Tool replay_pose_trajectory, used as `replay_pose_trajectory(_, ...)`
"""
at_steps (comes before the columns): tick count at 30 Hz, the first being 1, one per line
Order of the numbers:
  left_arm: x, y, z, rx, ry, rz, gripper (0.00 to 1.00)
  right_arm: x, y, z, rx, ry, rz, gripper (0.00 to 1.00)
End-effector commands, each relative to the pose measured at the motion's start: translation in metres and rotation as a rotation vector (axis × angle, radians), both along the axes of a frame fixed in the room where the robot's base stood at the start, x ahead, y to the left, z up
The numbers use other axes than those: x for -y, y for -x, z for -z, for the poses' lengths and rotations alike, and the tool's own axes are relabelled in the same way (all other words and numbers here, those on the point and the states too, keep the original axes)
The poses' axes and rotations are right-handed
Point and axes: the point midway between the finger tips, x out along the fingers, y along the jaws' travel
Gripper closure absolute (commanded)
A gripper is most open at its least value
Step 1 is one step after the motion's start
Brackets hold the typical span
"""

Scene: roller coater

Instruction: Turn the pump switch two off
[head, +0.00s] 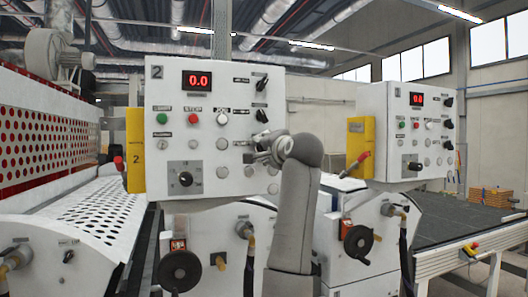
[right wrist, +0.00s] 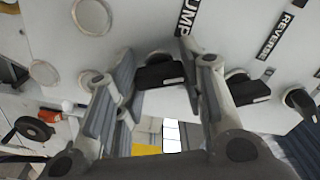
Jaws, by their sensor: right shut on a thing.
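Control panel two (head: 215,135) is a white box marked 2 with a red 0.0 display, facing me in the head view. My right gripper (head: 262,152) is at its right edge, below two other black switches, and hides the switch there. In the right wrist view, a black switch knob (right wrist: 160,73) lies between the fingers of my right gripper (right wrist: 158,92), beside a label partly reading "UMP". The gripper is shut on this knob. Its exact turn angle is hard to read. My left gripper is not in view.
A second black knob (right wrist: 247,90) by the REVERSE label sits close beside the right finger. A similar panel (head: 418,130) stands to the right. A yellow box (head: 136,150) is on panel two's left side. Handwheels (head: 179,270) are below.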

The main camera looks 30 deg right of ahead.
Motion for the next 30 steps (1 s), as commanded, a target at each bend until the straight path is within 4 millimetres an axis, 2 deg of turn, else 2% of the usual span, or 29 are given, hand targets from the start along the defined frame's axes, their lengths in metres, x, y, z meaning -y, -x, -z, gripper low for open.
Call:
replay_pose_trajectory(9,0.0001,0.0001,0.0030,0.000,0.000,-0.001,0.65,-0.0001,-0.0010,0.0026,-0.026,0.083,-0.001,0.87)
replay_pose_trajectory(22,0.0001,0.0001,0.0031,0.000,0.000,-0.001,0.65,-0.0004,-0.0011,0.0028,-0.030,0.093,-0.002,0.87)
replay_pose_trajectory(23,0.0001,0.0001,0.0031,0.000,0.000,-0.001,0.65,-0.0004,-0.0011,0.0028,-0.030,0.093,-0.002,0.62)
replay_pose_trajectory(27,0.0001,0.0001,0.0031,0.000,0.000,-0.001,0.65,-0.0004,-0.0010,0.0023,-0.029,0.092,-0.001,0.44)
replay_pose_trajectory(30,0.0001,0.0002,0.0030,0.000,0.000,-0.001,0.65,-0.0004,-0.0007,0.0017,-0.027,0.091,-0.001,0.41)
